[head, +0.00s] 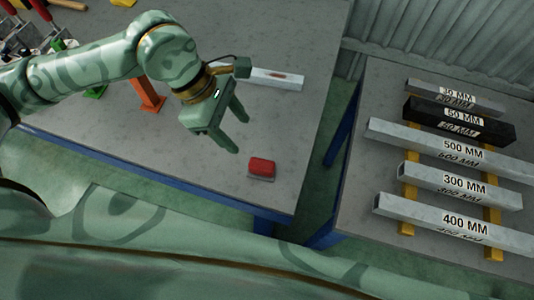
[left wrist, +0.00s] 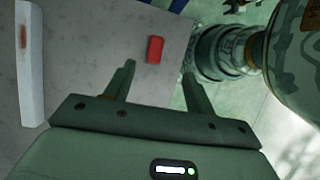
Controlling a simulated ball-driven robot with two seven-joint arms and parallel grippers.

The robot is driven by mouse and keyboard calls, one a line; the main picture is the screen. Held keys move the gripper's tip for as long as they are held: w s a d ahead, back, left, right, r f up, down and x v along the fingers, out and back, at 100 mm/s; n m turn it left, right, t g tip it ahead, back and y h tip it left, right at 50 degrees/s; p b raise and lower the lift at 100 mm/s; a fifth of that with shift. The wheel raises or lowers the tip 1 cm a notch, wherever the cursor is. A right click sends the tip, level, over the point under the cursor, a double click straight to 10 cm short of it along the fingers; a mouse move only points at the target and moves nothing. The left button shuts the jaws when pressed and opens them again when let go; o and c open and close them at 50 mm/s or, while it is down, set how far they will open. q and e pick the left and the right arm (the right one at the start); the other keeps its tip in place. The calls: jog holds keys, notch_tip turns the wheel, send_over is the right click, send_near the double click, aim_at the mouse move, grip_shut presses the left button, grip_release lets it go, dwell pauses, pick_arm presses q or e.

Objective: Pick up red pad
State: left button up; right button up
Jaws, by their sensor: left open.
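The red pad (head: 262,167) lies on the grey table (head: 210,165) near its front right corner. It also shows in the left wrist view (left wrist: 155,50), beyond the fingertips and between their lines. My left gripper (head: 240,136) is open and empty, above the table, up and to the left of the pad and apart from it. Its two fingers also show in the left wrist view (left wrist: 158,70). My right gripper is not in view.
A pale bar (head: 272,78) with a rusty mark lies behind my left gripper. An orange bracket (head: 147,93) and a green one (head: 96,91) stand at the left under my arm. A second table at the right carries several labelled bars, such as the 500 MM bar (head: 425,137). A gap separates the tables.

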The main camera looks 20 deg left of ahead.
pick_arm(q)
send_near(261, 164)
jog(key=shift+y, duration=0.4)
jog(key=b+x, duration=0.1)
jog(key=x, duration=0.1)
jog(key=b+x, duration=0.1)
jog(key=x, duration=0.1)
jog(key=shift+d+f, duration=0.25)
jog(key=shift+d, duration=0.2)
jog(key=b+x, duration=0.1)
jog(key=x, duration=0.3)
jog(key=shift+d+f+b, duration=0.15)
jog(key=shift+f+b, duration=0.2)
jog(key=shift+f, duration=0.05)
jog(key=shift+d+f, duration=0.15)
jog(key=shift+f, duration=0.25)
jog(key=shift+r, duration=0.1)
jog(key=c, duration=1.1)
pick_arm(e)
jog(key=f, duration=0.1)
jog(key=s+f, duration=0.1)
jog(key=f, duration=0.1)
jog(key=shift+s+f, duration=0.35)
